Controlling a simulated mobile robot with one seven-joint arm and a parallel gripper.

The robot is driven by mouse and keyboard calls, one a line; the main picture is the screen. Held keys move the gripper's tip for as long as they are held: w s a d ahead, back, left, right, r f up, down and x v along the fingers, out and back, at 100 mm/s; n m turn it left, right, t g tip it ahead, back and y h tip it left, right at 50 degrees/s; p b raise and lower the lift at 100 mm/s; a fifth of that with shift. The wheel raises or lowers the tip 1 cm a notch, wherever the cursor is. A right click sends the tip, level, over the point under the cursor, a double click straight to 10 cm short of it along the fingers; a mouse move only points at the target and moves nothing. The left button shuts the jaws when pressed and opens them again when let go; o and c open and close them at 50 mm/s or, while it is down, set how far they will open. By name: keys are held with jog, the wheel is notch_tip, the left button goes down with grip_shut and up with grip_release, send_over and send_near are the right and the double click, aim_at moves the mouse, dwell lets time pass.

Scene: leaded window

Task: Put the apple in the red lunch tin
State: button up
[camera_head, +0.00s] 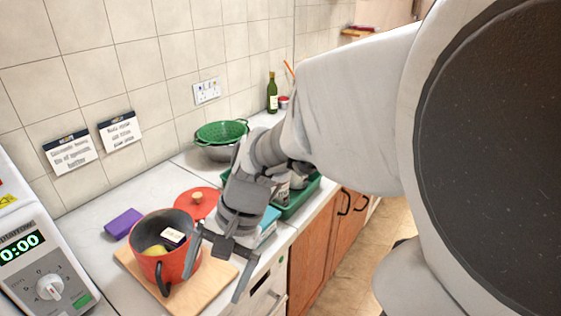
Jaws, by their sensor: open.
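A red pot (180,268) with a dark inside and dark handle stands on a wooden board at the front of the counter. In it lie a yellow-green rounded thing (155,250), perhaps the apple, and a small dark and cream box (173,237). My gripper (213,284) is open, pointing down just right of the pot, its left finger close to or overlapping the pot's rim. I cannot make out a red lunch tin for sure; my arm hides part of the counter.
A red lid (187,205) lies behind the pot, with a purple block (123,223) to its left. The wooden board (216,273) is partly bare. A green colander (221,131), a green tray (301,197) and a bottle (272,93) stand further back. A microwave (45,265) is at left.

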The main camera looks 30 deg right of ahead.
jog(key=s+d+r+n+t+h, duration=0.3)
jog(key=d+r+n+t+h, duration=0.1)
jog(key=r+n, duration=0.4)
jog(key=shift+s+d+r+n+t+h, duration=0.3)
jog(key=shift+s+r+n+t+h, duration=0.1)
jog(key=shift+n+t, duration=0.15)
